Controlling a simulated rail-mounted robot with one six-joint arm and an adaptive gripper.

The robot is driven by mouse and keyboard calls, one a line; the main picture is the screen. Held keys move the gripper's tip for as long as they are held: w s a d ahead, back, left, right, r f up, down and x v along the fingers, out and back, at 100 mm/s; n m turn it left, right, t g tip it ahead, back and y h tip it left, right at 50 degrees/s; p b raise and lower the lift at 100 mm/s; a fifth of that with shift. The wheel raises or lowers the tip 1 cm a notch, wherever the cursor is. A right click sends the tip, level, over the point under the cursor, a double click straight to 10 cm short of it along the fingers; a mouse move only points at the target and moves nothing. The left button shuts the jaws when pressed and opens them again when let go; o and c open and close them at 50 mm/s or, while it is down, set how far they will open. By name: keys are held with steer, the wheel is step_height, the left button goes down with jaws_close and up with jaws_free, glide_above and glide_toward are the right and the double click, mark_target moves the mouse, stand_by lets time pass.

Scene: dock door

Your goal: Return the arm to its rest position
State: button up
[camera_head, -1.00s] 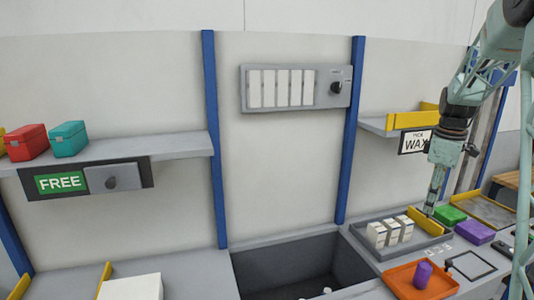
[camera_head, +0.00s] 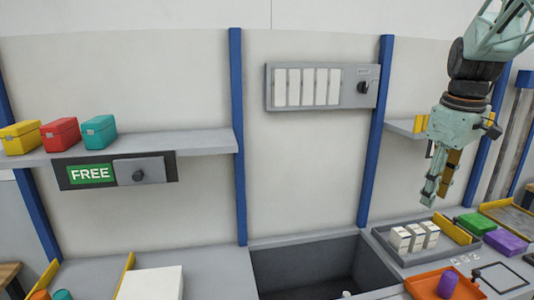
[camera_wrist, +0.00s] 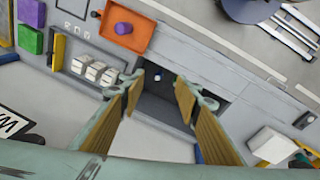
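My gripper (camera_head: 433,190) hangs in the air at the right of the head view, fingers pointing down, above the counter and in front of the right blue post. In the wrist view my gripper (camera_wrist: 157,88) shows two fingers with tan pads spread apart, with nothing between them but the view of the counter and dark bin below. It touches nothing that I can see.
Below stand a grey tray (camera_head: 391,248) with white boxes (camera_head: 414,237), an orange tray (camera_head: 424,283) with a purple cylinder (camera_head: 447,284), and green and purple blocks (camera_head: 505,242). A sunken bin (camera_head: 310,270) lies left. A shelf (camera_head: 205,146) holds three coloured boxes.

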steer(key=s+a+r+m+t, duration=0.1)
steer(key=s+a+r+m, duration=0.1)
steer(key=s+a, duration=0.9)
steer(key=s+a+r+m+t, duration=0.1)
steer(key=s+a+m, duration=0.1)
steer(key=s+a, duration=0.9)
steer(key=s+f+m+b, duration=0.1)
steer(key=s+f+m, duration=0.1)
steer(key=s, duration=1.1)
steer(key=shift+a+f+y, duration=0.3)
steer(key=shift+a+f, duration=0.15)
steer(key=shift+f, duration=0.1)
